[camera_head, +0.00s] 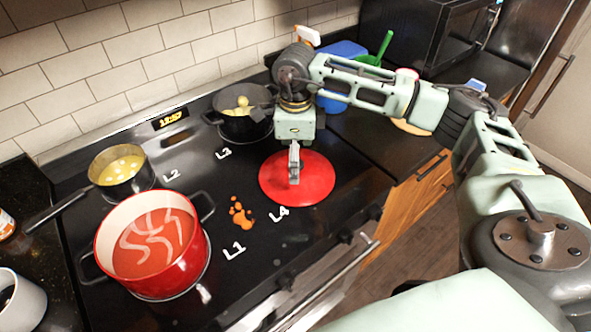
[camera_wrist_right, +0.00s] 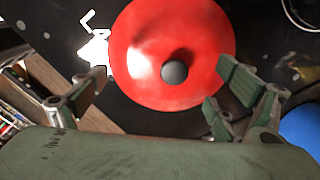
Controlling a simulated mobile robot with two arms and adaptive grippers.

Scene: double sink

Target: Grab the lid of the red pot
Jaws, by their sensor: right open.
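The red lid (camera_head: 318,180) lies on the stove at the burner marked L4, apart from the red pot (camera_head: 188,262). The pot stands uncovered at front left, with red content showing. My right gripper (camera_head: 294,176) is over the lid, pointing down. In the right wrist view the lid (camera_wrist_right: 140,50) shows its dark round knob (camera_wrist_right: 174,71). There the open right gripper (camera_wrist_right: 165,82) has one finger on each side of the lid, and nothing is between them except the view of the lid and knob. My left gripper is not in view.
Orange spilled spots (camera_head: 240,213) lie between L1 and L4. A blue container (camera_head: 340,82) is behind my right arm. A white mug (camera_head: 20,300) is at far left.

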